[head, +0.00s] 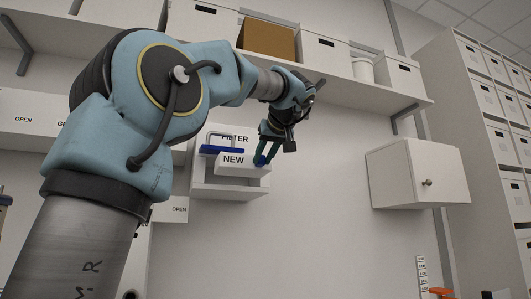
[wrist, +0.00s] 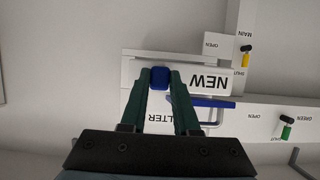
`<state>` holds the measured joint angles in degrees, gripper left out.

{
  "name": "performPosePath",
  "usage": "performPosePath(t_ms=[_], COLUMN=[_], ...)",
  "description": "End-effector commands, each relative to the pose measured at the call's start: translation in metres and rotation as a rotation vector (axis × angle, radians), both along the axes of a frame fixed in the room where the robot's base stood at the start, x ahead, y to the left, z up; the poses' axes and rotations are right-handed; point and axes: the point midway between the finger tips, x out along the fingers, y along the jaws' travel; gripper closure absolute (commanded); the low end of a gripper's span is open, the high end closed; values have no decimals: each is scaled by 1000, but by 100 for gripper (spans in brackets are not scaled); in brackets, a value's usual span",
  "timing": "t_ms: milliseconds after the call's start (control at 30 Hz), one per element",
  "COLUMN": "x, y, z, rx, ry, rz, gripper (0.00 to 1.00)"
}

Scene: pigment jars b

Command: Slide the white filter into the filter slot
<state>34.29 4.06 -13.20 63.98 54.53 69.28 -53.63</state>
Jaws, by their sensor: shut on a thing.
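The white filter (head: 232,170) is a flat block marked NEW, with a blue grip tab (head: 260,160) at its right end in the head view. My gripper (head: 266,153) is shut on that tab. In the wrist view the filter (wrist: 215,90) extends right from the blue tab (wrist: 159,78), which sits between the two green fingertips (wrist: 160,75). The white wall housing marked FILTER (head: 212,134) is behind the filter. The slot opening is hidden, and I cannot tell whether the filter is in it or in front of it.
A blue bar (head: 215,149) crosses the housing front just above the filter. A shelf with boxes (head: 323,55) runs overhead. A white cabinet (head: 405,172) hangs at right. Yellow (wrist: 245,58) and green (wrist: 286,130) valve handles show in the wrist view.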

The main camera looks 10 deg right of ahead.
Motion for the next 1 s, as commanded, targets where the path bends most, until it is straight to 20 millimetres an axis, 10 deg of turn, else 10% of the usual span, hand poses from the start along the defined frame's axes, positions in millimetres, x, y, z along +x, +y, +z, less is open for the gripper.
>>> performPosePath(t_ms=[1000], x=[97], y=[12], z=[-6], rx=[0], ry=[-1], rz=[0], gripper=[100])
